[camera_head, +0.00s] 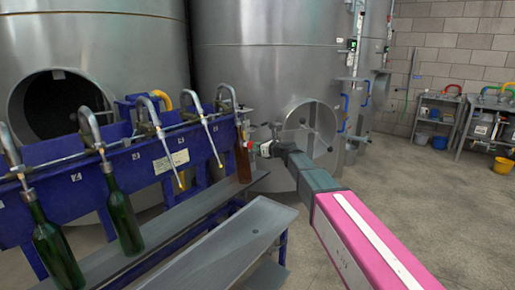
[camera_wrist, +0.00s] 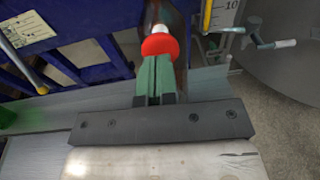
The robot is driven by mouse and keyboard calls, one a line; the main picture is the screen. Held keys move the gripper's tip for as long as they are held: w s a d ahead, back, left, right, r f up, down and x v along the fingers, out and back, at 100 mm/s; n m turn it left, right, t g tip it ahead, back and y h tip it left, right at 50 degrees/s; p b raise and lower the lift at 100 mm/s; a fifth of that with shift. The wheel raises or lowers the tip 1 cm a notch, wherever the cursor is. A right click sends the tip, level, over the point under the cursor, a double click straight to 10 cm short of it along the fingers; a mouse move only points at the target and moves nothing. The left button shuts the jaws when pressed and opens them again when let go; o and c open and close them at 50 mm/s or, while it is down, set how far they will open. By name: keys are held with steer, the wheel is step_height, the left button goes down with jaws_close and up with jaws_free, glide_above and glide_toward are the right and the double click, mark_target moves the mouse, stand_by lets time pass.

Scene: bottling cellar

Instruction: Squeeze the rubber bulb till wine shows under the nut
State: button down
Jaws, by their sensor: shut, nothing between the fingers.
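A red rounded thing (camera_wrist: 160,45), which looks like the rubber bulb, sits right ahead of my fingertips in the wrist view. My gripper (camera_wrist: 154,70) has its green fingers together, with nothing between them. Their tips point at the red bulb; I cannot tell whether they touch it. In the head view my gripper (camera_head: 262,148) reaches to the right end of the blue filler, beside a brown bottle (camera_head: 243,162). The bulb is too small there to make out clearly. I cannot make out the nut or any wine under it.
The blue filler (camera_head: 80,190) carries several bent metal spouts. Green bottles (camera_head: 122,222) stand at its left. A grey metal tray (camera_head: 225,245) lies in front. Big steel tanks (camera_head: 265,60) stand behind. The floor at right is open, with shelves (camera_head: 435,120) beyond.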

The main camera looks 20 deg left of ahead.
steer(key=shift+x, duration=0.9)
steer(key=shift+s+d, duration=0.15)
steer(key=shift+d, duration=0.05)
steer(key=shift+v, duration=0.75)
steer(key=shift+d, duration=0.1)
steer(key=v, duration=0.6)
steer(key=shift+s+d, duration=0.15)
steer(key=shift+d, duration=0.2)
stand_by(0.6)
steer(key=shift+r, duration=0.1)
